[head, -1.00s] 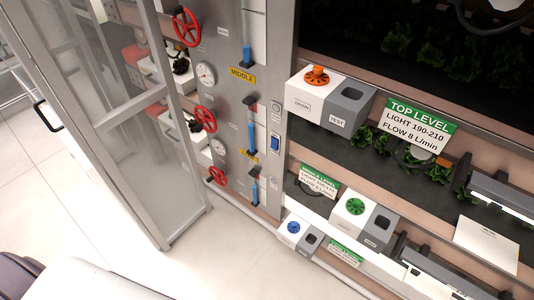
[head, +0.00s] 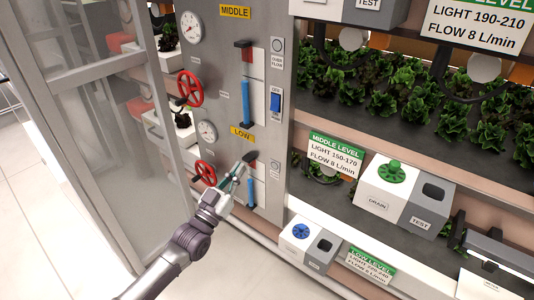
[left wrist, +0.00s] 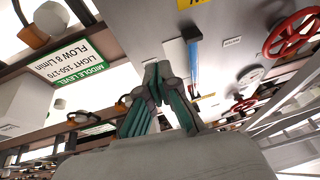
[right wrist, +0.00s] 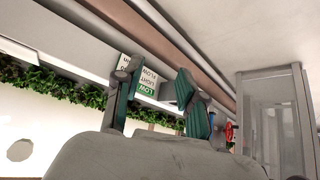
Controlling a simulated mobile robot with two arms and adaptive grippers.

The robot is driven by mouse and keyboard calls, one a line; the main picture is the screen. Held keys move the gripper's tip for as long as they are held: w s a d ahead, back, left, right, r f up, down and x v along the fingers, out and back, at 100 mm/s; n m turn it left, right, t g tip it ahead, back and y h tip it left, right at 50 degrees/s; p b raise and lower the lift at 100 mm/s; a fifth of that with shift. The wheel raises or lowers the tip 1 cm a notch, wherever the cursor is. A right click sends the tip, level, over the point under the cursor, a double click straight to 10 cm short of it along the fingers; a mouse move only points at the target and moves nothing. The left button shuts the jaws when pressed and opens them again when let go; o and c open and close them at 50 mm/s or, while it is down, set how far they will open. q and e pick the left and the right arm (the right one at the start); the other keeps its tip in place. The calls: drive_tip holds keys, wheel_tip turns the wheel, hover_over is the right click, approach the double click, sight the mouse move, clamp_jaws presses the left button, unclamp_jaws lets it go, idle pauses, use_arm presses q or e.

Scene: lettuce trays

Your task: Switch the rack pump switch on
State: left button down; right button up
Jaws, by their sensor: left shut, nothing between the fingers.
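A blue rocker switch (head: 275,102) sits on the narrow strip at the right edge of the grey panel (head: 217,70) in the head view. Its small lettering and its position are too small to tell. My left gripper (head: 238,174) is below and left of the switch, apart from it, in front of the panel's LOW section. Its fingers are closed together and empty, as the left wrist view (left wrist: 158,80) also shows. I cannot make out the switch in either wrist view. My right gripper (right wrist: 158,95) shows only in its own wrist view, with fingers spread apart and nothing between them.
Lettuce shelves with a green-knobbed drain box (head: 390,185) are to the right. A glazed door (head: 90,110) stands open at left.

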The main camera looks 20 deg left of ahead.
use_arm(q)
wheel_tip(320, 180, up, 7)
drive_tip(key=s+d+m+t+h+b, duration=0.1)
drive_tip(key=s+t+h+b, duration=0.1)
drive_tip(key=h+b, duration=0.1)
drive_tip(key=shift+s+d, duration=0.2)
use_arm(e)
drive_tip(key=r, duration=0.2)
drive_tip(key=r+t, duration=0.1)
drive_tip(key=shift+s+r, duration=0.4)
use_arm(q)
drive_tip(key=shift+f, duration=0.1)
approach(274, 105)
wheel_tip(274, 105, up, 4)
drive_tip(key=w, duration=0.2)
drive_tip(key=w+d+b, duration=0.1)
drive_tip(key=w+b, duration=0.1)
drive_tip(key=shift+d+f, duration=0.2)
drive_tip(key=shift+f, duration=0.1)
drive_tip(key=shift+w+d, duration=0.15)
drive_tip(key=shift+w, duration=0.2)
use_arm(e)
drive_tip(key=w+a+r+t+y, duration=0.1)
drive_tip(key=w+a+r+t, duration=0.1)
drive_tip(key=w+r+t, duration=0.3)
drive_tip(key=shift+w+a+r+t+y, duration=0.35)
drive_tip(key=shift+w+r, duration=0.3)
drive_tip(key=shift+r, duration=0.3)
